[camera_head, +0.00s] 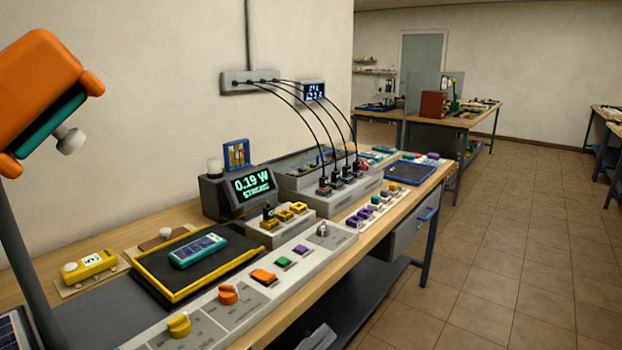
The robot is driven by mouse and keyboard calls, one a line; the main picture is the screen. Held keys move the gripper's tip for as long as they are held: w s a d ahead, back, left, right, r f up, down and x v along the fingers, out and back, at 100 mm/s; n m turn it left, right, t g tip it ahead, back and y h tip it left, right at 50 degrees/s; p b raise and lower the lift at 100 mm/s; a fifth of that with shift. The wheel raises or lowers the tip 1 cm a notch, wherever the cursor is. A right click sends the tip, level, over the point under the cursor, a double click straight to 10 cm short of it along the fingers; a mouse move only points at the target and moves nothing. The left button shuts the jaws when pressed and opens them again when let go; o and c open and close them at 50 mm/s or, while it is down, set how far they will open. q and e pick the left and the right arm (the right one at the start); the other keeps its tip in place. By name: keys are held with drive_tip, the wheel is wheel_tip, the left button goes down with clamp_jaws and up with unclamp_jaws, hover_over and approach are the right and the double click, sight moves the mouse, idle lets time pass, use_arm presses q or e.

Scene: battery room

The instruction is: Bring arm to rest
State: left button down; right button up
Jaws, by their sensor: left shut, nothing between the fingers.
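A small pale grey part that looks like my left gripper (320,337) shows at the bottom edge, below the front edge of the workbench (345,268). Most of it is cut off by the frame. It is shut, holds nothing that I can see, and appears apart from the things on the bench top. My right gripper is not in view.
A grey control strip (205,326) with coloured knobs runs along the bench front. Behind it are a yellow-rimmed tray (165,294) with a teal device (198,250) and a 0.19 W display (250,187). An orange lamp head (40,85) overhangs the left. Tiled floor (490,270) is clear.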

use_arm(q)
drive_tip(key=s+a+f+n+y, duration=0.1)
drive_tip(key=a+f+n+y, duration=0.45)
drive_tip(key=f, duration=0.35)
drive_tip(key=s+a+f+n+y, duration=0.2)
drive_tip(key=a+f+n+y, duration=0.3)
drive_tip(key=f+n+y, duration=0.25)
drive_tip(key=s+a+f+n+g+y, duration=0.1)
drive_tip(key=s+a+f+g, duration=0.3)
drive_tip(key=s+f, duration=0.4)
wheel_tip(320, 180, down, 3)
drive_tip(key=shift+s+a+r+n, duration=0.1)
drive_tip(key=shift+s+a+n, duration=0.05)
drive_tip(key=shift+a+n, duration=0.4)
